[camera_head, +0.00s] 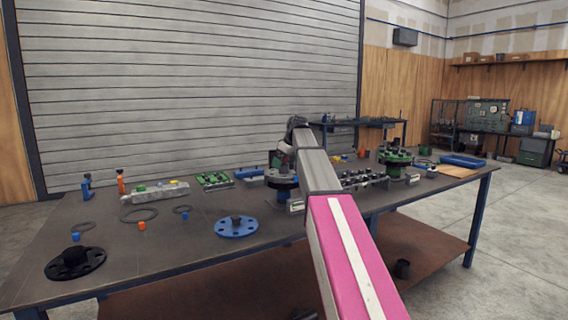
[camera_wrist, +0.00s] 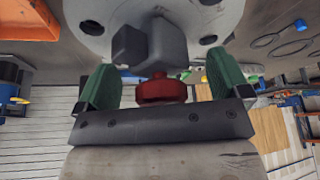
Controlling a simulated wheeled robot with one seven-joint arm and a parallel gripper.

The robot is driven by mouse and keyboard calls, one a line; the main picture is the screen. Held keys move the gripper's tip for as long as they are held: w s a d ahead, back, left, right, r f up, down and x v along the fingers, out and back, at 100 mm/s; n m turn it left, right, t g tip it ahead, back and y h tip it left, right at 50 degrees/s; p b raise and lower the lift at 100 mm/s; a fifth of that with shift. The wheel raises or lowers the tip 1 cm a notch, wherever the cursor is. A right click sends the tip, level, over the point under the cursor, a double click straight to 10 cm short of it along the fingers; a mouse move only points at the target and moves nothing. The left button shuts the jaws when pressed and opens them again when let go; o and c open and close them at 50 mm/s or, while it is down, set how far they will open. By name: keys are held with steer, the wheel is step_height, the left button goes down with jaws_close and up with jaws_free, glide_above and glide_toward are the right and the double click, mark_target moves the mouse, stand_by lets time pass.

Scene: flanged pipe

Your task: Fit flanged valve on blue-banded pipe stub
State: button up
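My gripper (camera_wrist: 162,75) has two green fingers, set apart on either side of a red knob (camera_wrist: 162,90). A gap shows between the knob and each finger, so it looks open. Behind the knob are a grey blocky body (camera_wrist: 150,45) and a broad grey flange (camera_wrist: 75,15) with bolt holes, which look like the flanged valve. In the head view my arm hides most of the gripper. It ends over a dark flanged assembly (camera_head: 281,181) with a small label beside it.
A green flanged assembly (camera_head: 395,158) stands to the right. A blue flange (camera_head: 237,226) and a black flange (camera_head: 75,263) lie on the workbench (camera_head: 180,250). Rings, small bottles, a green circuit board (camera_head: 214,180) and a manifold block (camera_head: 365,179) stand around. The front middle is fairly clear.

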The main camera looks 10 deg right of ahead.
steer(key=w+a+r+v, duration=0.1)
steer(key=w+a+v, duration=0.1)
steer(key=v, duration=1.7)
steer(key=shift+w+r, duration=0.25)
steer(key=shift+a, duration=0.15)
